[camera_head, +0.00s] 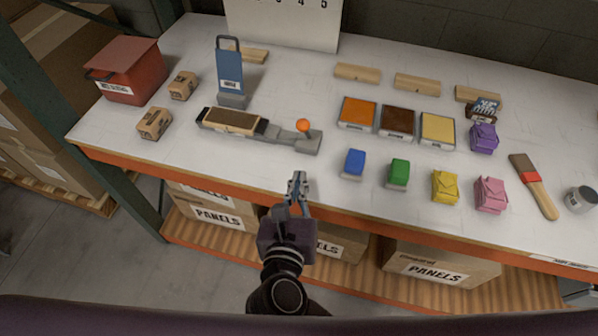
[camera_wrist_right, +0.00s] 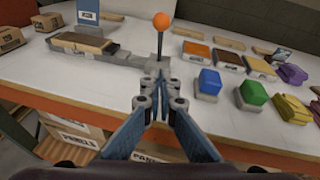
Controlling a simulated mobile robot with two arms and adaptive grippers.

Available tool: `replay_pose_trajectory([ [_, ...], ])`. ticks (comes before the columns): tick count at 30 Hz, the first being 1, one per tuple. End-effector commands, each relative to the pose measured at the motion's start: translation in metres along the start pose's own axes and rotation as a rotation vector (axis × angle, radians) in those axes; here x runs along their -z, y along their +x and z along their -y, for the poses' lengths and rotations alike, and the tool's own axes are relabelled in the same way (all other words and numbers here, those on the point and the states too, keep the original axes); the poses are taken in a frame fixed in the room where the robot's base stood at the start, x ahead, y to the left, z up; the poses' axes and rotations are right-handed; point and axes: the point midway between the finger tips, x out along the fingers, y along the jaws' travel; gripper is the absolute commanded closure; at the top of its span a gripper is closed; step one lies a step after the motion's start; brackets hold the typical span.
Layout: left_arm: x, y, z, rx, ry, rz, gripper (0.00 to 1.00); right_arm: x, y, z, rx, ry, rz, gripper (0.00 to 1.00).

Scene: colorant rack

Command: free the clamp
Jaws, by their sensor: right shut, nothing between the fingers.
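The clamp (camera_head: 285,135) is a long grey fixture lying on the white table, left of the middle. A brown wooden block (camera_head: 232,121) sits in its left part. Its lever with an orange ball knob (camera_head: 303,125) is at its right end; in the right wrist view the orange knob (camera_wrist_right: 161,20) stands on top of an upright dark rod. My right gripper (camera_head: 297,180) is shut and empty, just in front of the table edge and below the lever in the picture. In the right wrist view its fingertips (camera_wrist_right: 161,80) point at the lever's base, apparently short of it. My left gripper is out of view.
A blue stand (camera_head: 230,72) rises behind the clamp. A red bin (camera_head: 130,72) and small cartons (camera_head: 155,123) stand at left. Coloured blocks, including a blue one (camera_head: 354,163), and filled trays (camera_head: 357,113) lie to the right. The orange table edge (camera_head: 200,175) runs along the front.

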Motion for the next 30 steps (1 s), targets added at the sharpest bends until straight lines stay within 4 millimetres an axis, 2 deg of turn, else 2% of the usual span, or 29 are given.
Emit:
replay_pose_trajectory([
  [1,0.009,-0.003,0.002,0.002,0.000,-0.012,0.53,-0.003,0.011,0.000,0.001,-0.004,0.004,1.00],
  [5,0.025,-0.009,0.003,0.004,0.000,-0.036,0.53,-0.003,0.040,0.001,0.002,-0.003,0.004,1.00],
  [10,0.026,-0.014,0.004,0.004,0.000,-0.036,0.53,-0.003,0.075,0.001,0.001,-0.002,0.003,1.00],
  [12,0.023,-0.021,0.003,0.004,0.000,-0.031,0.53,-0.014,0.083,0.000,0.000,0.001,0.004,1.00],
  [19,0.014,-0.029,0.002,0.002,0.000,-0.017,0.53,-0.027,0.100,0.000,-0.001,0.000,0.001,1.00],
  [30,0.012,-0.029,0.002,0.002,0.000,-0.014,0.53,-0.028,0.103,0.000,-0.002,0.000,0.000,1.00],
])
